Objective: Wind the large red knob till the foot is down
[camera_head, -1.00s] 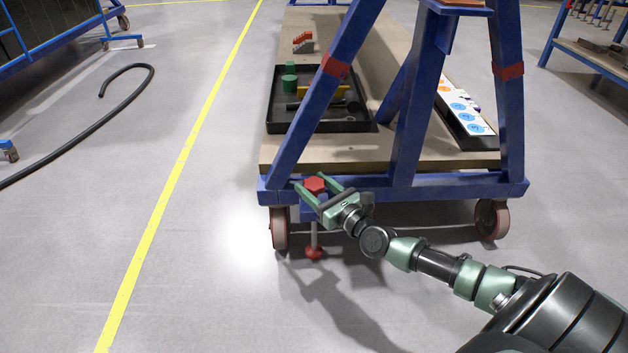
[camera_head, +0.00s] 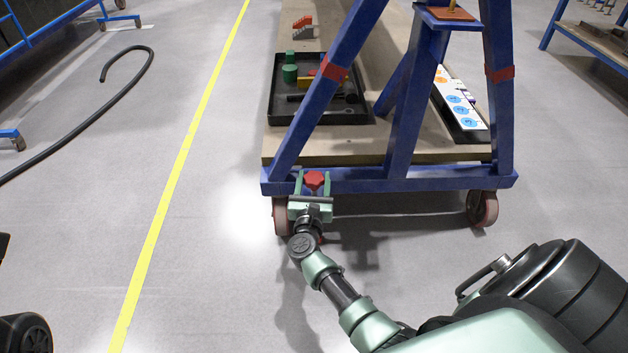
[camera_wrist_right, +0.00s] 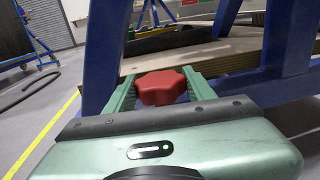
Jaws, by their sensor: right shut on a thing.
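The large red knob (camera_head: 314,180) sits at the front left corner of the blue frame (camera_head: 400,183), above a wheel. My right gripper (camera_head: 313,178) is shut on the knob, with one green finger on each side. In the right wrist view the knob (camera_wrist_right: 161,87) shows between the two fingers. The foot below the knob is almost wholly hidden behind my right arm, so its gap to the floor cannot be judged. My left gripper is not in view.
The frame stands on castors, one at the right (camera_head: 482,208). A black tray (camera_head: 350,117) with green and yellow parts lies on the wooden deck (camera_head: 400,150). A black hose (camera_head: 100,110) lies on the floor at left, beyond the yellow line (camera_head: 180,155). Floor left of the knob is clear.

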